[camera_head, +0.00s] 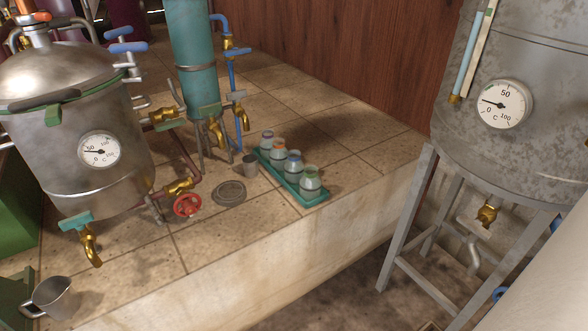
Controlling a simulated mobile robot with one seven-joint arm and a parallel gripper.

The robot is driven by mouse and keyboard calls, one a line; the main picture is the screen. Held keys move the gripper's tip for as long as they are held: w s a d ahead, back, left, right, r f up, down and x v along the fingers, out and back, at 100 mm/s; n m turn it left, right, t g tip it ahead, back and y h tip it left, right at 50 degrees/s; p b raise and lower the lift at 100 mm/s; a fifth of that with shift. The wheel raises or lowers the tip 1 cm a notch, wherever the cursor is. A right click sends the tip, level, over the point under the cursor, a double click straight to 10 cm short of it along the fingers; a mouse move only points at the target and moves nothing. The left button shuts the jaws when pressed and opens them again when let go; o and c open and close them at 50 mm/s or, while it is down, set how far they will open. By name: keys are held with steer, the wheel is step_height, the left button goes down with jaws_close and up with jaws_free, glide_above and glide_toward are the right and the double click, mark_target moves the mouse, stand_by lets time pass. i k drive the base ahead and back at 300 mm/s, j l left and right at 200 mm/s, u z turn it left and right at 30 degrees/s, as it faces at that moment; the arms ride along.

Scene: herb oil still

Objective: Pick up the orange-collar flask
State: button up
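The orange-collar flask (279,152) stands upright in a teal tray (318,202) on the tiled ledge, near the middle of the head view. It is small and pale, with an orange ring at its neck. A purple-collar flask (267,141) stands behind it to the left. A blue-collar flask (294,164) and a green-collar flask (310,181) stand in front of it to the right and hide part of its lower body. My gripper is not in view.
A metal cup (250,167) and a round drain cover (229,193) lie left of the tray. A teal column (193,60) with taps and a steel still (75,140) stand further left. A grey tank (515,90) on legs stands right. Tiles right of the tray are clear.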

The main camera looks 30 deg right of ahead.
mark_target(278, 152)
steer(key=z, duration=0.95)
steer(key=i+j+z, duration=0.4)
steer(key=z, duration=0.15)
steer(key=i+j, duration=0.5)
steer(key=j, duration=0.2)
steer(key=i, duration=0.35)
